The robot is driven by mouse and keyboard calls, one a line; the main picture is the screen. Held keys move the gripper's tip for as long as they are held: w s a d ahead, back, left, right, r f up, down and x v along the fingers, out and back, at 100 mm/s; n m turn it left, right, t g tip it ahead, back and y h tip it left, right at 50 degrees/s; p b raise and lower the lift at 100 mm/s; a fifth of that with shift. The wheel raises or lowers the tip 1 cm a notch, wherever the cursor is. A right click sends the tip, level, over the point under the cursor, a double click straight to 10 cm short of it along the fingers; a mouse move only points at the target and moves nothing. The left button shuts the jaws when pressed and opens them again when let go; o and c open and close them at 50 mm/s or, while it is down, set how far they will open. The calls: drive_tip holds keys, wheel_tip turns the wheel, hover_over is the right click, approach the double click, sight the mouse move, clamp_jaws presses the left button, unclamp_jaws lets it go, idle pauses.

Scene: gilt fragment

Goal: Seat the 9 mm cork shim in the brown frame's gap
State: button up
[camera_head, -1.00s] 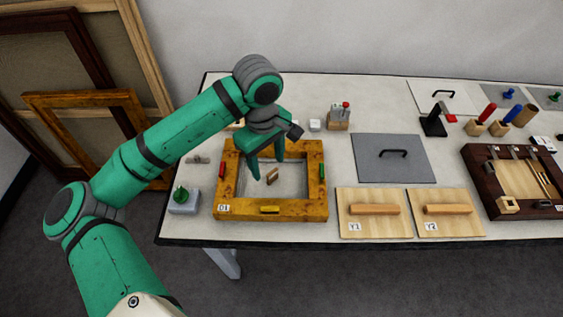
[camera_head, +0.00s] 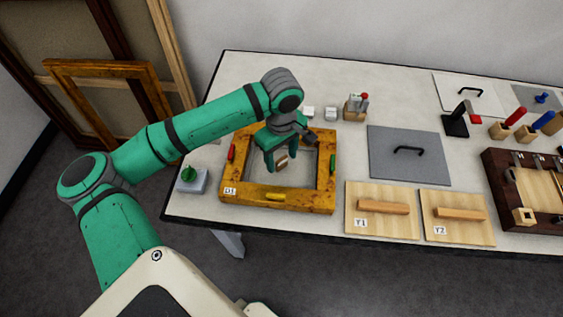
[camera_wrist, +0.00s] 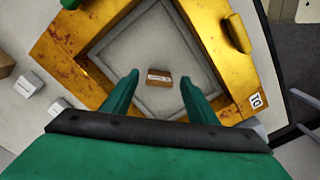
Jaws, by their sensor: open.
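A small brown block with a white label (camera_wrist: 159,79), which looks like the cork shim, lies inside the gilt frame (camera_head: 235,194). Its label is too small to read. My gripper (camera_wrist: 160,80) is open above the gilt frame's opening. In the wrist view its two fingers stand left and right of the block, apart from it. In the head view my gripper (camera_head: 283,172) hangs over the block, partly hiding it; its height above it is hard to judge. The dark brown frame (camera_head: 497,200) lies at the right edge, cut off, with a pale wood inside; its gap is not discernible.
The gilt frame carries red, green and yellow pieces on its sides. Two wooden boards with handles, Y1 (camera_head: 382,227) and Y2 (camera_head: 457,232), and a grey plate (camera_head: 385,165) lie between the frames. A green-knobbed block (camera_head: 190,183) stands at the left. Several tools stand behind.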

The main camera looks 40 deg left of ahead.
wheel_tip(320, 180, down, 2)
drive_tip(key=shift+w+f, duration=0.1)
drive_tip(key=c, duration=1.2)
drive_tip(key=shift+r, duration=0.4)
wheel_tip(320, 180, up, 2)
drive_tip(key=shift+r, duration=0.15)
drive_tip(key=s+d+r, duration=0.3)
drive_tip(key=s+r, duration=0.7)
drive_tip(key=s, duration=0.3)
drive_tip(key=shift+s, duration=0.35)
